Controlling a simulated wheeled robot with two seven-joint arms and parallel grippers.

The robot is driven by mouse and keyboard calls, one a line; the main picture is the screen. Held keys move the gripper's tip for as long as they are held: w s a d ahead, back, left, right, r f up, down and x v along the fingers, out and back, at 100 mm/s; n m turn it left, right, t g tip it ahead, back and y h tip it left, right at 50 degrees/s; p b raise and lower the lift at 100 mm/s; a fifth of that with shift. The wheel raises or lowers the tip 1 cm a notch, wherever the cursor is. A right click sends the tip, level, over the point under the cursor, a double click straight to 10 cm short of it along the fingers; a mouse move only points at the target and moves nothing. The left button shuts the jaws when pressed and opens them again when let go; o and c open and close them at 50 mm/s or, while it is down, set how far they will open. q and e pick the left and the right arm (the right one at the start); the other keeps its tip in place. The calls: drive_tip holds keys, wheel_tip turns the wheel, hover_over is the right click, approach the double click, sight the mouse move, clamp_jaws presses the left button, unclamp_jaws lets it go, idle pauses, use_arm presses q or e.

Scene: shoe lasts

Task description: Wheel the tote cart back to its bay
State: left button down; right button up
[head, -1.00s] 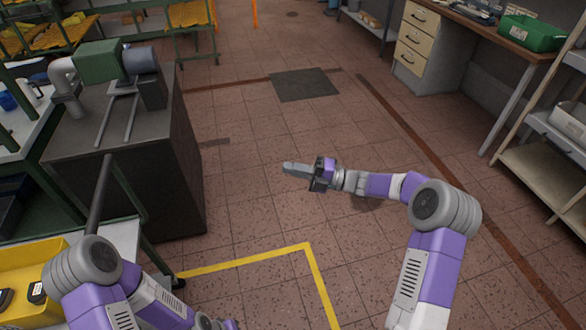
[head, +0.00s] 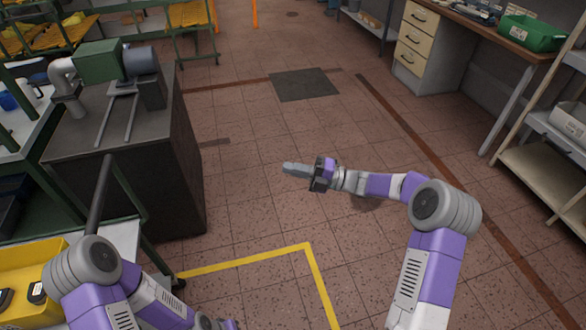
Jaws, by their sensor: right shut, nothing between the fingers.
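The tote cart (head: 120,236) is at the lower left. It has a green frame, a pale shelf, a dark push bar (head: 99,195) and a caster at the floor. A yellow tote (head: 57,258) with small dark items in it shows at the left edge. Yellow floor tape (head: 245,261) forms a corner to the right of the cart, running out of the bottom of the picture. My right gripper (head: 289,168) is shut and empty above open floor, apart from the cart. My left arm reaches down past the cart's near side; its gripper is outside the picture.
A dark machine cabinet (head: 150,190) with a green motor on top stands just beyond the cart. A drawer unit (head: 420,50) under a workbench and a shelf rack (head: 545,170) line the right side. The middle floor is clear, with a dark floor plate (head: 304,84).

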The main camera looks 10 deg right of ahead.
drive_tip(key=o, duration=1)
drive_tip(key=shift+d, duration=0.1)
drive_tip(key=p+v, duration=0.2)
drive_tip(key=v, duration=0.5)
drive_tip(key=shift+s+d+f, duration=0.1)
drive_tip(key=shift+d, duration=0.1)
drive_tip(key=shift+a+f, duration=0.1)
